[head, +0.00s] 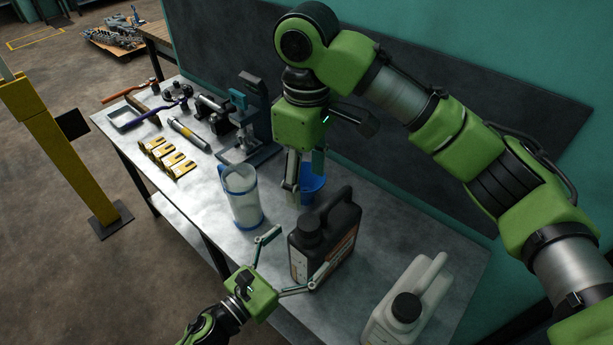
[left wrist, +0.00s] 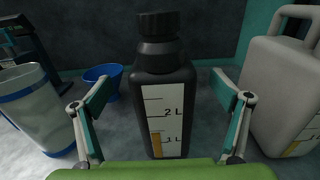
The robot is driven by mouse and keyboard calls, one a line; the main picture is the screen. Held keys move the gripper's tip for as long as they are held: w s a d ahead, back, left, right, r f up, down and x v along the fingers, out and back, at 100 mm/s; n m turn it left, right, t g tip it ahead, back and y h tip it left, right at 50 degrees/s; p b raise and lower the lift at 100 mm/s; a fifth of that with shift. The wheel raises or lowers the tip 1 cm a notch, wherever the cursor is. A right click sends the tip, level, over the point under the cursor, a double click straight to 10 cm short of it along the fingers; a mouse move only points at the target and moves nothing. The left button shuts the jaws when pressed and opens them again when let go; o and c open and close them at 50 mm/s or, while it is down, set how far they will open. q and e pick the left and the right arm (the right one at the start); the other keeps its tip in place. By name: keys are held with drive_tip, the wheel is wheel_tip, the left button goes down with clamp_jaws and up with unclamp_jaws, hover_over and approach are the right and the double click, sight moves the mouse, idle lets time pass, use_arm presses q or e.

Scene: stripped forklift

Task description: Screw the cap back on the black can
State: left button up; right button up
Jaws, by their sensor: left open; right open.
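The black can (head: 330,240) stands upright on the metal table, and a black cap (head: 307,231) shows on its neck. In the left wrist view the can (left wrist: 160,95) is centred, its label facing me, with the cap (left wrist: 157,24) on top. I cannot tell how tight the cap is. My left gripper (head: 300,251) is open, low in front of the can, its fingers spread to either side without gripping it. My right gripper (head: 298,190) points down behind the can, beside a blue cup (head: 313,185), apart from the cap. It is open; its fingertips are partly hidden.
A clear jug (head: 242,197) stands left of the can. A pale canister with a black cap (head: 408,300) stands to the right. A press-like stand (head: 250,120) and several tools are at the far left. A wall panel runs behind the table.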

use_arm(q)
drive_tip(key=v, duration=0.5)
drive_tip(key=shift+s+a, duration=0.2)
drive_tip(key=shift+s, duration=0.05)
idle(0.3)
